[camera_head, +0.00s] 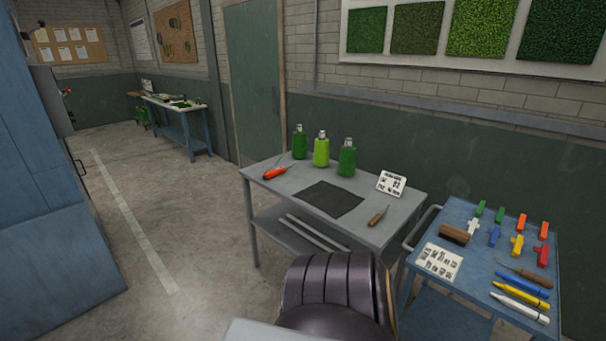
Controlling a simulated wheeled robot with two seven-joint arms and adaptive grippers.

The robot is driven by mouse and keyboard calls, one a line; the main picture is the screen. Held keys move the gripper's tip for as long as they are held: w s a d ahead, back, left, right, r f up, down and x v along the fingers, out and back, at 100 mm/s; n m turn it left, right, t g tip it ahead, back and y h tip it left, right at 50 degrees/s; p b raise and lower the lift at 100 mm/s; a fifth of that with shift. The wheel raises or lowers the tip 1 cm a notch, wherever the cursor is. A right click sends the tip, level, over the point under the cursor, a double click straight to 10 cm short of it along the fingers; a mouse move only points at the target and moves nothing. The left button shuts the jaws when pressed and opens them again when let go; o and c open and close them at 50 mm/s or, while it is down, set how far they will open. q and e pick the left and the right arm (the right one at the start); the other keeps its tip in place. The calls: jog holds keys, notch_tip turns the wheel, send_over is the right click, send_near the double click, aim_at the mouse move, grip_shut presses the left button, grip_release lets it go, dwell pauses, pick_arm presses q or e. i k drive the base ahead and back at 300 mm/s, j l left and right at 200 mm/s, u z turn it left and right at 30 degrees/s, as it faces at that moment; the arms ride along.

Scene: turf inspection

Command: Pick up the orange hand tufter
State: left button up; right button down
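The orange hand tufter (275,172) lies near the left end of the grey table (408,203). Its orange-red handle points to the front left, and a thin metal part reaches to the back right. It lies in front of the dark green bottle. Neither of my grippers shows in the head view, so nothing is seen touching the tufter.
The table also holds green bottles (321,152), a dark mat (330,199), a wood-handled tool (378,216) and a label card (391,184). A blue cart (452,300) with tools stands right. Floor is free at left.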

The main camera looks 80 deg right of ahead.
aim_at(270, 174)
jog(key=z, duration=2.3)
